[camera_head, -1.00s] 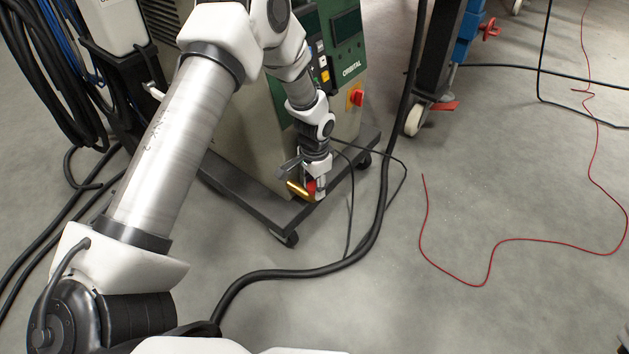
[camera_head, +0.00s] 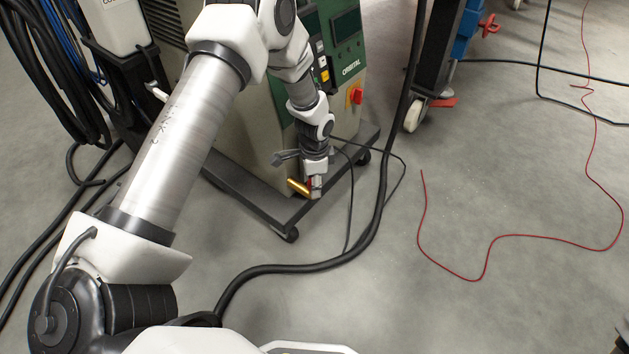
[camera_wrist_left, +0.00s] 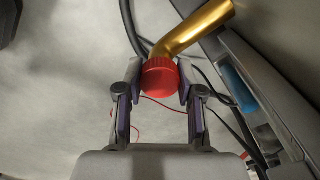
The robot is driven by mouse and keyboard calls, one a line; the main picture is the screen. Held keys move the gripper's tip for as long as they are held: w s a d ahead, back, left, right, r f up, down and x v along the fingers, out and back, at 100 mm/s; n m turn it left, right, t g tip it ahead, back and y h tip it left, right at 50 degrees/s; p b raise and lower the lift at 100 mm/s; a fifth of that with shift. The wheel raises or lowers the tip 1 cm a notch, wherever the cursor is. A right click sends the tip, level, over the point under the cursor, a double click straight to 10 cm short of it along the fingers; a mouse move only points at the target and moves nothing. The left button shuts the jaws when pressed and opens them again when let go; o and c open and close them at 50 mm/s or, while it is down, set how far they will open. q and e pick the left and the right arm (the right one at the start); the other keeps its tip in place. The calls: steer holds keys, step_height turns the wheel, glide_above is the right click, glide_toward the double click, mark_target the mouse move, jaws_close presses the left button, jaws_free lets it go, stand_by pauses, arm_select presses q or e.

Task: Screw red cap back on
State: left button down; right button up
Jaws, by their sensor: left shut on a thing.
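The red cap (camera_wrist_left: 160,76) is round with a ribbed rim and sits between the two fingers of my left gripper (camera_wrist_left: 158,84) in the left wrist view. The gripper is shut on it. A brass-coloured bent pipe (camera_wrist_left: 205,28) runs from the upper right to the far side of the cap, and the cap appears to be at its end. Whether the threads are engaged is hidden. In the head view my left gripper (camera_head: 315,190) is low at the machine's front corner, with the brass pipe (camera_head: 298,187) beside it and only a sliver of red visible. My right gripper is out of view.
The green and beige machine (camera_head: 335,60) stands on a dark wheeled base (camera_head: 270,205) close to the gripper. A thick black cable (camera_head: 300,268) curves over the floor. A thin red wire (camera_head: 540,236) lies to the right, with open floor around it.

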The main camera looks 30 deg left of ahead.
arm_select(q)
steer(key=c, duration=0.7)
jaws_free()
steer(key=shift+o, duration=0.2)
